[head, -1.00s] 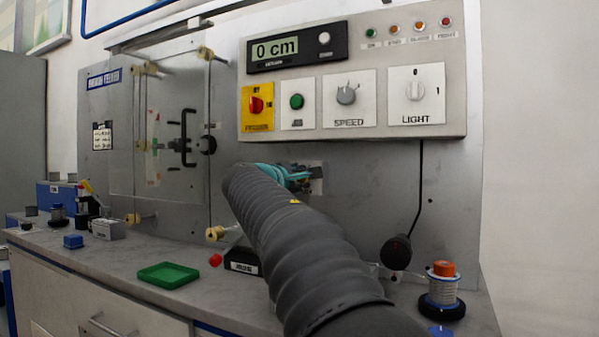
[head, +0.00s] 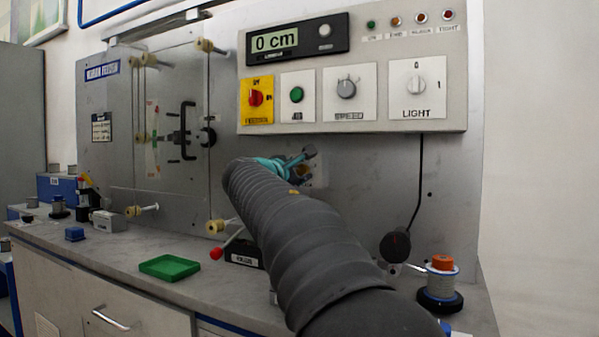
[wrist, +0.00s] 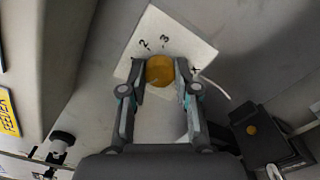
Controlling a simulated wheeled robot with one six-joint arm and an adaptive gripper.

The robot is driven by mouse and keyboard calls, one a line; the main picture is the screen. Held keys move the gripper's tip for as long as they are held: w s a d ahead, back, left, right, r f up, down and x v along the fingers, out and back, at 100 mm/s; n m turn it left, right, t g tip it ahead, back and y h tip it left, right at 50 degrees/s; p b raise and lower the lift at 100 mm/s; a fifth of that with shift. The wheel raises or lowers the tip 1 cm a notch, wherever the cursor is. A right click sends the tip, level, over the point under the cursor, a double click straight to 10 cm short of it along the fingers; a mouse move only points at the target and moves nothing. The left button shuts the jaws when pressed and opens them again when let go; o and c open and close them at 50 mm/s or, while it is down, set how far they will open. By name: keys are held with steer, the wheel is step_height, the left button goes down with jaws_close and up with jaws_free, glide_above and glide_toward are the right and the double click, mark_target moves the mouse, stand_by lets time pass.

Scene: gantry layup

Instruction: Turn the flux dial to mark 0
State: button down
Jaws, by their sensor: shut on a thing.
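The flux dial shows in the wrist view as a round amber knob (wrist: 160,72) on a white plate (wrist: 180,30). The marks 2 and 3 are readable on the plate above the knob, and another mark by the right finger is partly covered. My gripper (wrist: 161,66) has one finger on each side of the knob and is shut on it. In the head view my gripper (head: 300,161) is at the grey panel below the control box. There, my arm and fingers hide most of the dial, and no pointer is clear to me.
The control box (head: 455,95) with its display and knobs is just above my gripper. A red-tipped lever (head: 216,253) stands below left. A green tray (head: 169,267) lies on the bench. A black round knob (head: 396,246) and a wire spool (head: 440,287) are at right.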

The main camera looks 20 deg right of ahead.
steer(key=c, duration=0.8)
jaws_free()
steer(key=shift+c, duration=0.2)
steer(key=v, duration=1.2)
